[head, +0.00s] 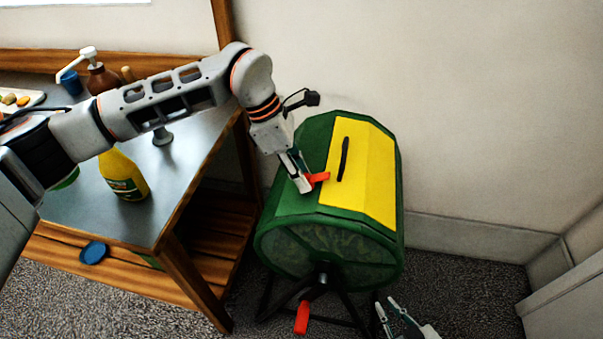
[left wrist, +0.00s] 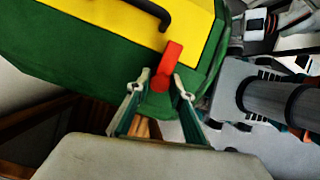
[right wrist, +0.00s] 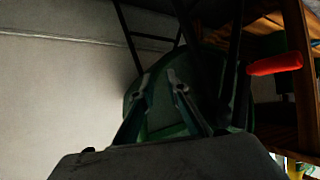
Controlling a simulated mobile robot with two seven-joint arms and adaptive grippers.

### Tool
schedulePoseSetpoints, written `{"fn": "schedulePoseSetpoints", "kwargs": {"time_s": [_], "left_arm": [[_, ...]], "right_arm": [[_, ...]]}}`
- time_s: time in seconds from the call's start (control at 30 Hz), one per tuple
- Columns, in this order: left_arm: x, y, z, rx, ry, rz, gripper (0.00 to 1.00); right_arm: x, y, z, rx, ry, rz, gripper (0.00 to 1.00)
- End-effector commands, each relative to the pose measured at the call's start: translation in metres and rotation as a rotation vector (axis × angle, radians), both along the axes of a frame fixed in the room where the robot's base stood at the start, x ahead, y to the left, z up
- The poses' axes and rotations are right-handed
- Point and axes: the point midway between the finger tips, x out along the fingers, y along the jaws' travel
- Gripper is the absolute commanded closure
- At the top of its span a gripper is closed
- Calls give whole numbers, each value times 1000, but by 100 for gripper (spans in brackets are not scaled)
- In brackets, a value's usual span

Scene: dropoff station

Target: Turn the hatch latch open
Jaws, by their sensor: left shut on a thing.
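The hatch is a yellow panel (head: 358,175) with a black handle (head: 344,158) on a green drum (head: 290,222). Its red latch (head: 320,177) lies at the panel's left edge and also shows in the left wrist view (left wrist: 172,62). My left gripper (head: 305,184) reaches down from above and is shut on the latch, with its fingers on either side; part of the latch sticks out past them. My right gripper (head: 387,306) is low, at the drum's front right, with its fingertips apart and nothing between them.
The drum stands on a black stand with a red crank grip (head: 302,317). A table (head: 185,190) on the left holds a yellow bottle (head: 122,175) and a brown pump bottle (head: 101,76). A wall is behind; carpet is free to the right.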

Motion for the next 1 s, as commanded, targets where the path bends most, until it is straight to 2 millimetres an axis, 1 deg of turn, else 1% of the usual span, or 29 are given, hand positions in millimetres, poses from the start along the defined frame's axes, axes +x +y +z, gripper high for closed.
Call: {"fn": "schedulePoseSetpoints", "kwargs": {"time_s": [0.27,0.77,1.0], "left_arm": [[0,0,4,18,79,170,100],[1,0,3,57,281,596,100],[1,0,3,76,378,801,100]], "right_arm": [[-3,5,13,16,2,0,85],[-5,9,31,37,8,-3,85],[-1,9,47,35,-2,-2,85]]}}
